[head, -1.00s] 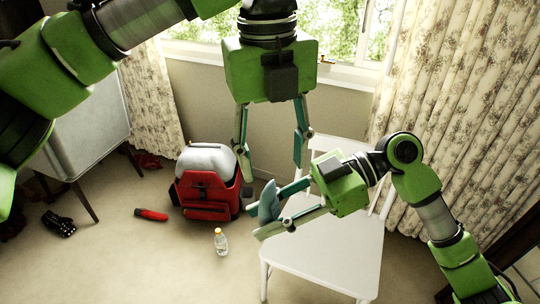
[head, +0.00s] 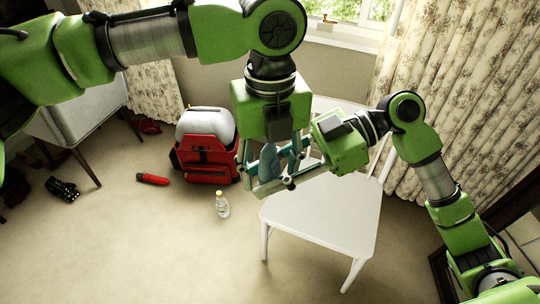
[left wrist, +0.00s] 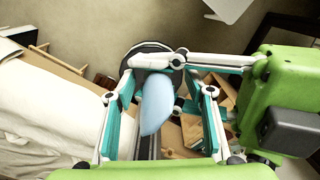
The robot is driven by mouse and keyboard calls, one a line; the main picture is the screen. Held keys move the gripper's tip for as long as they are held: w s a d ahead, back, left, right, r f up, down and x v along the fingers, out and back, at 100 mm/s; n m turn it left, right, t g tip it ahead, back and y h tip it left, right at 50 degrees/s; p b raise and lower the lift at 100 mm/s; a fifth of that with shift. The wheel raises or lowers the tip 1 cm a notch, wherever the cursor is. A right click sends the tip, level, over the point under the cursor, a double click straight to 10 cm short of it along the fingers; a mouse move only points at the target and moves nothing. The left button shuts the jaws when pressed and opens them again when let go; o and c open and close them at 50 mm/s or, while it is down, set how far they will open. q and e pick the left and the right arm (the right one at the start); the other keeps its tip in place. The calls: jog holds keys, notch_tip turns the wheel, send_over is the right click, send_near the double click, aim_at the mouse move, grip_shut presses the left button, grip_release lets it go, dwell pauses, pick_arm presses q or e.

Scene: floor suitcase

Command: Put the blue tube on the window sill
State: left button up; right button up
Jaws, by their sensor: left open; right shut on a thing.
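The blue tube (head: 268,162) is a pale blue-grey tube in the head view, held over the white chair's left side by my right gripper (head: 264,174), which is shut on it. My left gripper (head: 273,168) is open, reaching down from above, with its fingers on either side of the tube. In the left wrist view the tube (left wrist: 156,104) lies between the open left fingers, near the right gripper's finger (left wrist: 215,62). Whether the left fingers touch it I cannot tell. The window sill (head: 343,42) shows at the top, partly hidden by my left arm.
A white chair (head: 325,225) stands under the grippers. A red backpack (head: 208,160), a bottle (head: 222,205), a red object (head: 152,179) and a black object (head: 62,189) are on the floor. Patterned curtains (head: 450,90) flank the window. A small item (head: 328,18) sits by the window.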

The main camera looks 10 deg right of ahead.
pick_arm(q)
jog(key=c, duration=1.2)
jog(key=shift+c, duration=0.2)
pick_arm(e)
jog(key=o, duration=1.2)
